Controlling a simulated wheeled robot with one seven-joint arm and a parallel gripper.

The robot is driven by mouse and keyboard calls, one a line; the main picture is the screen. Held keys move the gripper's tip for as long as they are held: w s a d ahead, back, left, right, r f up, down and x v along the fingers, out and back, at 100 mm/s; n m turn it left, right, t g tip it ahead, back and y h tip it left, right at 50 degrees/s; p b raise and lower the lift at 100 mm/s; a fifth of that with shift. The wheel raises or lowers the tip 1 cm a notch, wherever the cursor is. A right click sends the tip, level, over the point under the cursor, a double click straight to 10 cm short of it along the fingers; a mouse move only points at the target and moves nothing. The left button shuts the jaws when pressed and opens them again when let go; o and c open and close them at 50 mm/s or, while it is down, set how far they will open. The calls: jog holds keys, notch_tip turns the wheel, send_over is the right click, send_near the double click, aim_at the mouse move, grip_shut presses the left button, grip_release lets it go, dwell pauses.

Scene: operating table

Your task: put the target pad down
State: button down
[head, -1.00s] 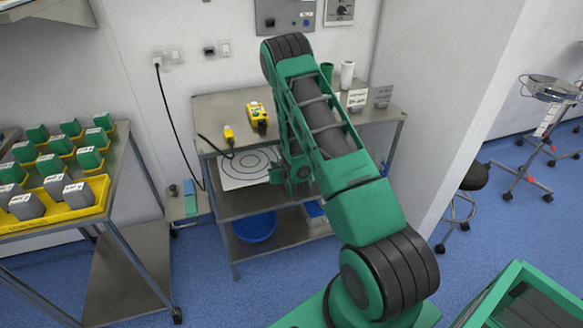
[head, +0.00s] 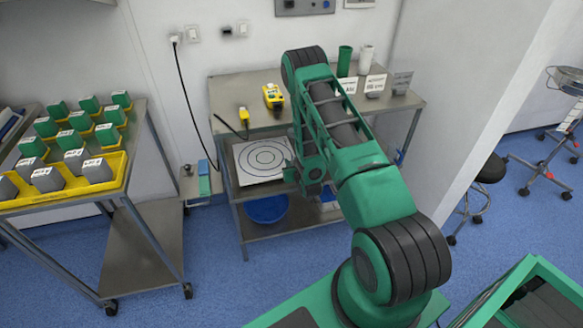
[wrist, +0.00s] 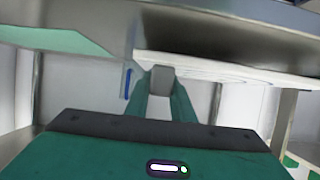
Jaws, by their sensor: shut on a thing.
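The target pad (head: 263,159) is a white square with black concentric rings. In the head view it shows at the front of the steel table, below the tabletop, at about the height of the middle shelf (head: 250,191). My gripper (head: 312,178) is at the pad's right side. In the wrist view my gripper (wrist: 162,98) is shut on a grey block at the pad's edge, and the pad (wrist: 235,69) shows nearly edge-on as a thin white slab. I cannot tell whether the pad touches the shelf.
On the tabletop (head: 232,93) stand a yellow device (head: 273,96), a small yellow item (head: 244,114), a green cup (head: 344,61), a white cup (head: 366,59) and label cards. A blue basin (head: 266,209) sits below. A cart with yellow trays (head: 70,186) stands left.

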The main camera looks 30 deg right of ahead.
jog(key=shift+f, duration=0.95)
jog(key=c, duration=1.5)
grip_release()
jog(key=shift+c, duration=0.2)
jog(key=v, duration=1.2)
jog(key=s+d+r+g, duration=0.1)
jog(key=s+r+g, duration=0.1)
jog(key=r, duration=0.5)
jog(key=s+d+r+m+g, duration=0.1)
jog(key=d+r+g, duration=0.1)
jog(key=r, duration=0.4)
jog(key=s+d+r+g, duration=0.1)
jog(key=s+r+g, duration=0.15)
jog(key=r, duration=0.45)
jog(key=s+a+r+g+y, duration=0.1)
jog(key=s+r, duration=0.4)
jog(key=s, duration=0.5)
jog(key=s+a+r+m+g+y, duration=0.1)
jog(key=s+a+r+g, duration=0.2)
jog(key=s, duration=0.7)
jog(key=s+a+r+m+g+y, duration=0.1)
jog(key=s+a+r+g+y, duration=0.1)
jog(key=s+a+r, duration=0.3)
jog(key=s+r, duration=0.3)
jog(key=s, duration=0.2)
jog(key=shift+s+r, duration=0.25)
jog(key=shift+r, duration=0.15)
